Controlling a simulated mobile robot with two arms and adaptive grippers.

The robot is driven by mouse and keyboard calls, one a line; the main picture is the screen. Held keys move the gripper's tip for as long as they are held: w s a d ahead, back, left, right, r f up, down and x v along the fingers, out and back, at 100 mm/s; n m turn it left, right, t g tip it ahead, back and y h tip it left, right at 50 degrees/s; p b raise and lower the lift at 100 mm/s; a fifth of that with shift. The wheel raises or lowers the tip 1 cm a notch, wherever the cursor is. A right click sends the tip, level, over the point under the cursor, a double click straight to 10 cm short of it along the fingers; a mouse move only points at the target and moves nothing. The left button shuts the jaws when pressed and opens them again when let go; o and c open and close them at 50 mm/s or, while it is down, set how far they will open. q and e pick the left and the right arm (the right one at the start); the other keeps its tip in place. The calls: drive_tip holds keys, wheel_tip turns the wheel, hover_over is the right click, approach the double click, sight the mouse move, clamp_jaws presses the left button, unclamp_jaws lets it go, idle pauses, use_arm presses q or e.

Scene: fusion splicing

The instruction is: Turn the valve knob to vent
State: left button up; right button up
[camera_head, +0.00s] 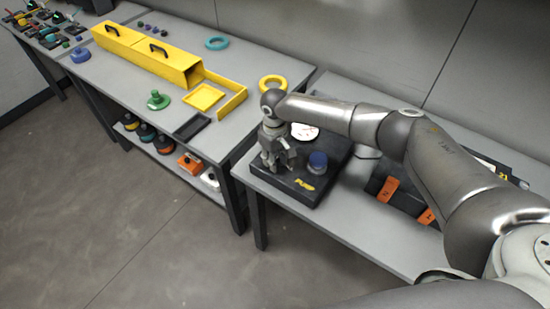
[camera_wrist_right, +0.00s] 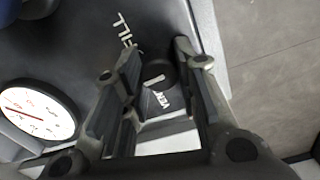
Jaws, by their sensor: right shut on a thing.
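The black valve knob (camera_wrist_right: 160,70) shows in the right wrist view, on a dark panel box (camera_head: 333,166). It bears a short white mark. A white VENT label (camera_wrist_right: 161,100) is close beside it, and another white label (camera_wrist_right: 124,30), only partly readable, lies farther off. My right gripper (camera_head: 277,163) points down over the box's left part. In the right wrist view its fingers (camera_wrist_right: 158,80) are on either side of the knob, shut on it. In the head view the gripper hides the knob. My left gripper is not in view.
A white round gauge (camera_head: 304,132) and a blue cap (camera_head: 318,160) stand on the box near my gripper, with a yellow PUMP label (camera_head: 304,184). Orange-tagged dark items (camera_head: 388,189) lie right.

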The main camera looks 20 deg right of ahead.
drive_tip(key=n, duration=0.5)
drive_tip(key=shift+n, duration=0.3)
drive_tip(key=n, duration=0.5)
drive_tip(key=shift+n, duration=0.3)
idle(0.3)
drive_tip(key=o, duration=1.1)
drive_tip(key=shift+c, duration=0.2)
wheel_tip(320, 180, up, 12)
